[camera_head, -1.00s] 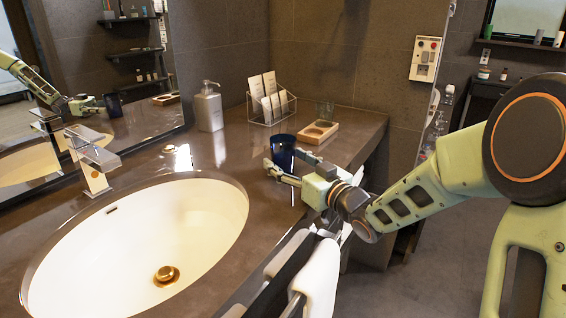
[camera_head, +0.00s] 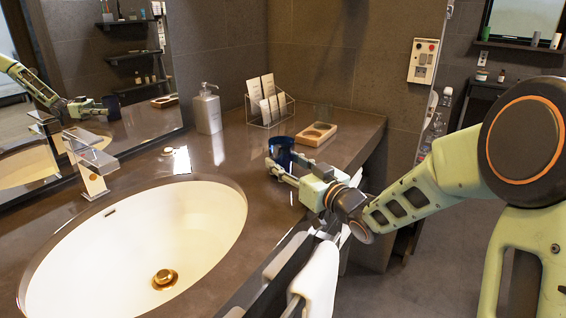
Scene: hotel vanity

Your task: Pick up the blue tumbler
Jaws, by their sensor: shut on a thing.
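The dark blue tumbler (camera_head: 282,150) stands upright on the stone counter, right of the sink. My gripper (camera_head: 280,166) reaches in from the right, with its fingers around the tumbler's lower part. The gripper is shut on the tumbler. One finger shows at the near left side of the tumbler, and the other passes along its right side. The fingers hide part of the tumbler's lower wall, and I cannot tell whether its base touches the counter.
A wire card holder (camera_head: 288,104) and a soap dispenser (camera_head: 207,112) stand at the back. The sink (camera_head: 215,215) and faucet (camera_head: 90,165) are to the left. White towels (camera_head: 316,278) hang at the counter's front edge.

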